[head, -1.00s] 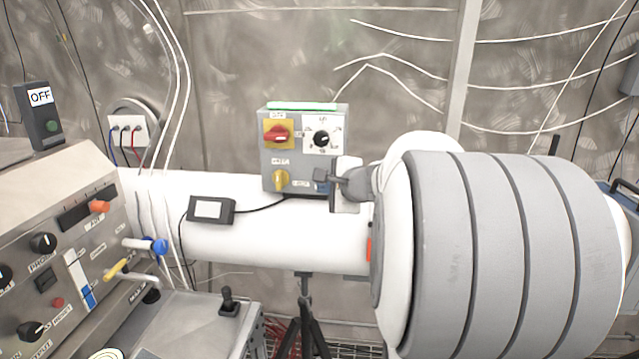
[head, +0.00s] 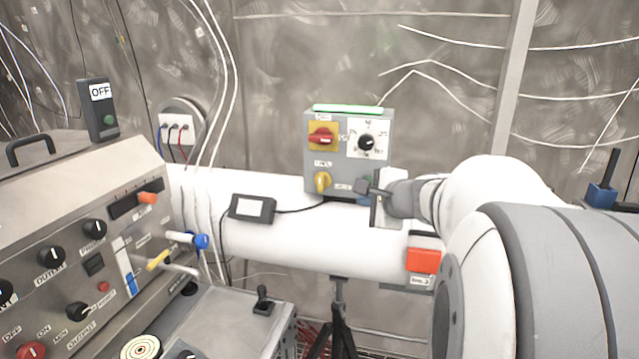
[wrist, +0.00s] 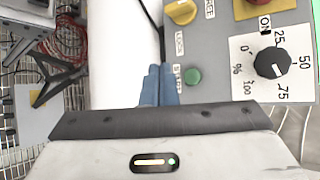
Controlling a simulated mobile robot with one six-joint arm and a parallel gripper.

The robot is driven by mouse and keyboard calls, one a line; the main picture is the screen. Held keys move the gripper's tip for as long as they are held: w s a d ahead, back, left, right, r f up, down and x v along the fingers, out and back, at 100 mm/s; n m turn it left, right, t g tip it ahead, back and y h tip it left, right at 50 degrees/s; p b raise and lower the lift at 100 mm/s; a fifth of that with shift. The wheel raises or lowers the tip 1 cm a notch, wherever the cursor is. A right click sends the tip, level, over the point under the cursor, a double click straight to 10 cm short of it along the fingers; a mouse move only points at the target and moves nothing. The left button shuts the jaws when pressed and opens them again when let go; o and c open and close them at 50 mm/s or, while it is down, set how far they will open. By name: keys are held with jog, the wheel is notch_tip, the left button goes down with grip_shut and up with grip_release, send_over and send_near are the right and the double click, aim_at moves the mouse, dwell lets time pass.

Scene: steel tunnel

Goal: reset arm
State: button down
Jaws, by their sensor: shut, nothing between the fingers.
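My gripper (head: 364,186) is at the lower right corner of a grey control box (head: 312,155). Its blue fingers (wrist: 158,84) are shut together with nothing between them. In the wrist view they point toward the box's lower edge, just left of a green button (wrist: 193,77). I cannot tell whether they touch the box. My white and grey arm reaches in from the right of the head view. The box carries a red switch on a yellow plate (head: 322,136), a black dial (head: 367,143) and a yellow knob (head: 322,181). A green light strip (head: 347,108) glows on top.
A white tube (head: 290,245) runs below the box, with a small black-framed display (head: 252,208) and a red box (head: 424,260). A slanted console (head: 80,240) with knobs fills the left. A joystick (head: 263,300) sits on a lower panel. Cables hang along the wall.

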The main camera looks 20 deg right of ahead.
jog(key=s+a+f+n+g+y, duration=0.1)
jog(key=s+a+f+n+g, duration=0.3)
jog(key=a, duration=0.3)
jog(key=s+a+f+n+g+y, duration=0.1)
jog(key=s+a+f+n+g, duration=0.1)
jog(key=s+a+f+n, duration=0.45)
jog(key=s+a+f+n+g+h, duration=0.1)
jog(key=s+f+n+g, duration=0.1)
jog(key=s+n, duration=0.3)
jog(key=s+a+f+n+g+h, duration=0.2)
jog(key=s+f+n, duration=0.1)
jog(key=s+n, duration=0.2)
jog(key=s, duration=0.2)
jog(key=shift+s+f, duration=0.15)
jog(key=shift+s, duration=0.2)
